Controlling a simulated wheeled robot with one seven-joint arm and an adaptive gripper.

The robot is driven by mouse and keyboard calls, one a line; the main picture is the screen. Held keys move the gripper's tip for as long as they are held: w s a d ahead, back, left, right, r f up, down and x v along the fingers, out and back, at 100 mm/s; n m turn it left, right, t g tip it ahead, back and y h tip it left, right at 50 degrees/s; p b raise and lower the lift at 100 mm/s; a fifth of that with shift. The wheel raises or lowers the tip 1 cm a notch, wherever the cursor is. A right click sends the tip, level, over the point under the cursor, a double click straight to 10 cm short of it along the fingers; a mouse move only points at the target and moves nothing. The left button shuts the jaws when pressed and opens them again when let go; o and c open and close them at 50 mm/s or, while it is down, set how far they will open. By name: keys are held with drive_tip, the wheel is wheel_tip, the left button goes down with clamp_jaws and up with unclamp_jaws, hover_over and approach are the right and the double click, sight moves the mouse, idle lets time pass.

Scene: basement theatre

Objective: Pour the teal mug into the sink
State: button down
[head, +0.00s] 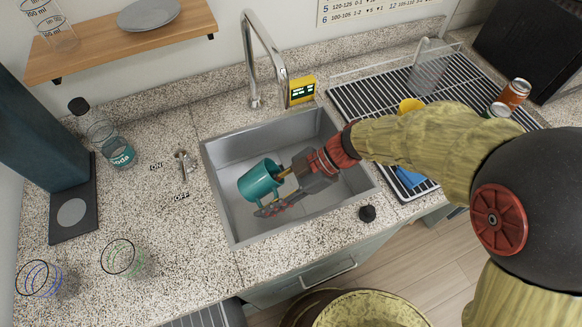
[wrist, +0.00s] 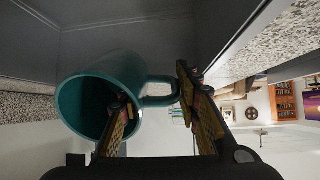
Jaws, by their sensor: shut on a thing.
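The teal mug (head: 259,180) is held tilted over the sink (head: 222,190), inside the outline of its basin. My gripper (head: 278,193) reaches in from the right and is shut on the mug. In the wrist view the mug (wrist: 95,92) has its mouth turned towards the camera. One finger of my gripper (wrist: 152,90) is in the mug's mouth and the other is outside, beside the handle. I cannot see any liquid in the mug or falling from it.
A dish rack (head: 372,97) is at the right. Clear glasses (head: 121,257) stand on the left counter. A dark stopper (head: 367,213) lies on the front edge.

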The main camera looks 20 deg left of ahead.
sight(260, 203)
drive_tip(key=f+t+h, duration=0.1)
drive_tip(key=h, duration=0.1)
drive_tip(key=s+a+f+t+h+p, duration=0.1)
drive_tip(key=a+f+t+h+p, duration=0.1)
drive_tip(key=t+h, duration=0.1)
drive_tip(key=shift+s+h, duration=0.25)
drive_tip(key=shift+h, duration=0.05)
drive_tip(key=f+t+h+p, duration=0.1)
drive_tip(key=p, duration=0.3)
drive_tip(key=s+a+f+t+h+p, duration=0.1)
drive_tip(key=h+p, duration=0.1)
drive_tip(key=p, duration=0.2)
drive_tip(key=shift+a+t, duration=0.3)
